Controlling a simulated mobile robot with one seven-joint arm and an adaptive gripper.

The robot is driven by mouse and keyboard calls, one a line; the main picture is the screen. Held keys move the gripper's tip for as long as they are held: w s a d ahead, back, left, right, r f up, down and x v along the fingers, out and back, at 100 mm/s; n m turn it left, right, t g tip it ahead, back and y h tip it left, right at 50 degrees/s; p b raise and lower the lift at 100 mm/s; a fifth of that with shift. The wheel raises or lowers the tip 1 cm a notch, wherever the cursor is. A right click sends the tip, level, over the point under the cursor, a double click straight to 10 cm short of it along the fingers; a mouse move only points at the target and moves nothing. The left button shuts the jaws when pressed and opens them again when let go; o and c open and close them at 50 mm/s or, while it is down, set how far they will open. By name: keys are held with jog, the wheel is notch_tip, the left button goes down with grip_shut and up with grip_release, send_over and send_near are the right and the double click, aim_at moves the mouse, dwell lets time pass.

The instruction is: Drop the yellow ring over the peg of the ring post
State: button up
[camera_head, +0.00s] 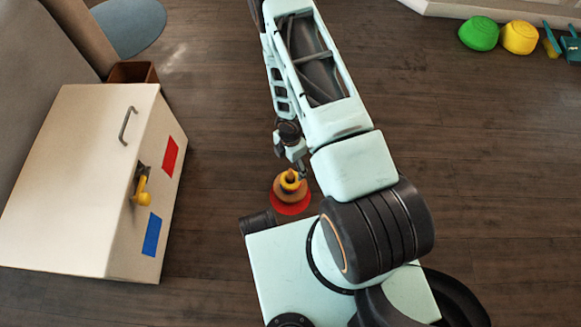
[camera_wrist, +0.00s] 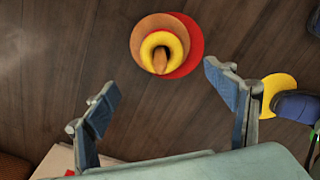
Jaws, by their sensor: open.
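The ring post stands on the floor with a red base (camera_head: 291,205) and an orange tier above it. The yellow ring (camera_wrist: 149,46) lies around the brown peg (camera_wrist: 160,62), on top of the orange tier (camera_wrist: 142,32). The peg's tip shows through the ring's hole. In the head view the yellow ring (camera_head: 284,182) also appears around the peg. My gripper (camera_wrist: 165,97) is open, with nothing between its fingers. In the wrist view the post lies beyond the fingertips, apart from them. In the head view my gripper is just behind the post, partly hidden by my arm.
A white cabinet (camera_head: 70,180) with a yellow handle (camera_head: 143,192) and red and blue patches stands at left. Green (camera_head: 479,34) and yellow (camera_head: 519,37) rounded objects lie far right. A yellow disc (camera_wrist: 279,88) shows right in the wrist view. Floor around the post is mostly clear.

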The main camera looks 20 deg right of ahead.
notch_tip(320, 180, up, 8)
dwell(0.4)
jog(key=shift+w, duration=0.1)
dwell(0.8)
